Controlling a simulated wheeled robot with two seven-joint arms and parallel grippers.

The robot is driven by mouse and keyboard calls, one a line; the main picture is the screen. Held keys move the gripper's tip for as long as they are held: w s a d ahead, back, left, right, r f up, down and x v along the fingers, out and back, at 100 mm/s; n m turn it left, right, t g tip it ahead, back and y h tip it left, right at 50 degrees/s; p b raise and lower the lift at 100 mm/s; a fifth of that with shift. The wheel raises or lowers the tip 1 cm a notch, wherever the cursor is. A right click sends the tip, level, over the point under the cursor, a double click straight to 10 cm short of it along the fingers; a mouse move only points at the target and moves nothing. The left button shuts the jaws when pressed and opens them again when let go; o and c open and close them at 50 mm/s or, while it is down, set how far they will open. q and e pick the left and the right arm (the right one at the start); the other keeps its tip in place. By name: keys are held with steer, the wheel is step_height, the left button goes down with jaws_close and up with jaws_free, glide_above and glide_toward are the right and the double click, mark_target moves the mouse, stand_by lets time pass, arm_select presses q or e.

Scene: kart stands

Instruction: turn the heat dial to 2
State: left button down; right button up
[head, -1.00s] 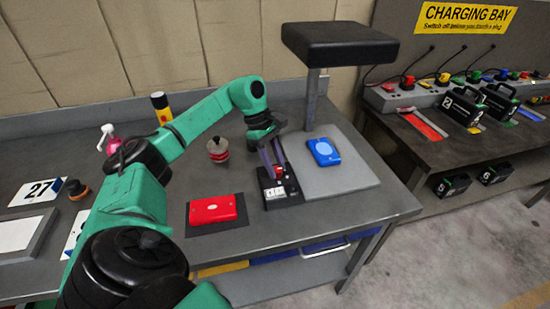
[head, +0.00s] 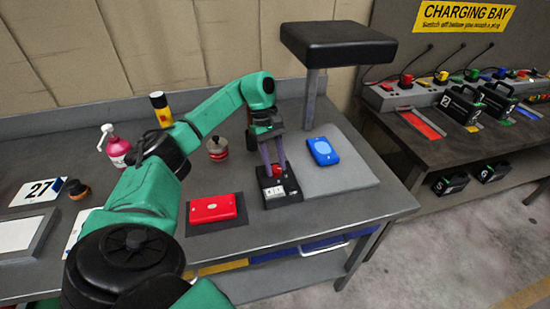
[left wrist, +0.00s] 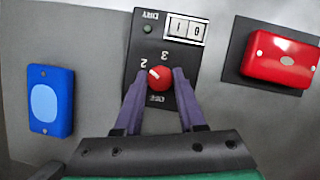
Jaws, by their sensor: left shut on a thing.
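The heat dial (left wrist: 160,78) is a red knob on a black control box (head: 268,201), which stands on the workbench. In the left wrist view the box's lettering is upside down, with a 2 left of the knob, a 3 above it and OFF below. A white mark on the knob points to the upper left, toward the 2. My left gripper (left wrist: 159,75) is shut on the dial, one purple finger on each side. In the head view its fingers (head: 272,170) come down on the knob from above. My right gripper is not in view.
A red case (head: 212,208) lies left of the box. A blue case (head: 322,151) lies right on a grey plate (head: 345,175) under a black overhanging head (head: 338,45) on a post. A red-and-steel object (head: 217,148) and a pink bottle (head: 117,152) stand further left.

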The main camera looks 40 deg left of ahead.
arm_select(q)
steer(key=c, duration=0.5)
jaws_free()
steer(key=shift+w+a+r, duration=0.1)
steer(key=shift+a+r, duration=0.05)
steer(key=shift+r, duration=0.2)
steer(key=p+v, duration=0.5)
steer(key=v, duration=0.8)
steer(key=shift+a+r, duration=0.2)
steer(key=shift+r, duration=0.2)
